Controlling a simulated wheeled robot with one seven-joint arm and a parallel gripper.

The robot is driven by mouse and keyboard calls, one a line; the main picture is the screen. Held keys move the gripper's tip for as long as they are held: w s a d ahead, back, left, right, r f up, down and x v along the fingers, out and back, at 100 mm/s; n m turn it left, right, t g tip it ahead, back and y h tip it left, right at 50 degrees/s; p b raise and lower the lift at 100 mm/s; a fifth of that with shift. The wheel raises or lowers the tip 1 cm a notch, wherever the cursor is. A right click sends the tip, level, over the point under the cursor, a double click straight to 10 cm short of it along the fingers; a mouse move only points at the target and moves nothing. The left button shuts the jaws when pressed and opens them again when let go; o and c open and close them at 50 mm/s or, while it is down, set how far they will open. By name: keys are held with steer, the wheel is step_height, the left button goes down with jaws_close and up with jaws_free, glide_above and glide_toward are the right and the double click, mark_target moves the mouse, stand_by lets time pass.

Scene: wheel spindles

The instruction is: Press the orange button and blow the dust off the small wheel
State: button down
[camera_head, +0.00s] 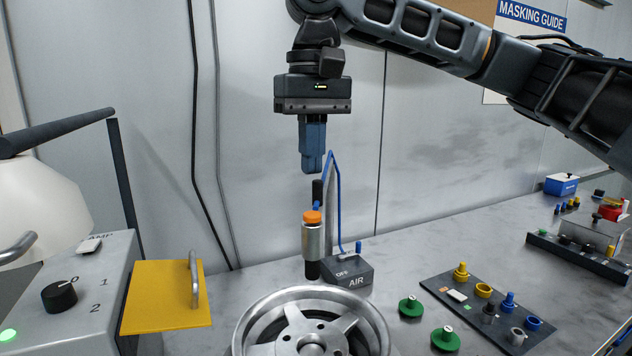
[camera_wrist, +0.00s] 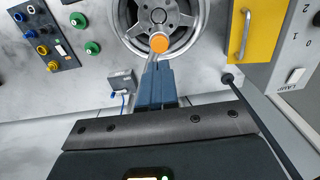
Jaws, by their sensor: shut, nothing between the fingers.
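The orange button (camera_head: 312,216) tops an upright silver air nozzle (camera_head: 313,240) beside the grey AIR box. In the wrist view the orange button (camera_wrist: 159,44) shows just past my fingertips, over the wheel. The small wheel (camera_head: 262,313) is a silver spoked rim at the bottom centre; it also shows in the wrist view (camera_wrist: 186,42). My gripper (camera_head: 312,170) has its blue fingers shut and empty, pointing down above the button with a visible gap. Dust on the wheel is too small to tell.
The AIR box (camera_head: 345,272) has a blue hose (camera_head: 337,185) rising behind the nozzle. A yellow plate with a handle (camera_head: 150,300) and a control box (camera_head: 75,290) stand left. Green knobs (camera_head: 411,306) and a dark tray of coloured plugs (camera_head: 465,290) lie right.

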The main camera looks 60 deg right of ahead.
step_height(320, 180, up, 7)
steer(key=shift+s+b, duration=0.15)
steer(key=shift+b, duration=0.2)
steer(key=shift+s+f, duration=0.1)
stand_by(1.2)
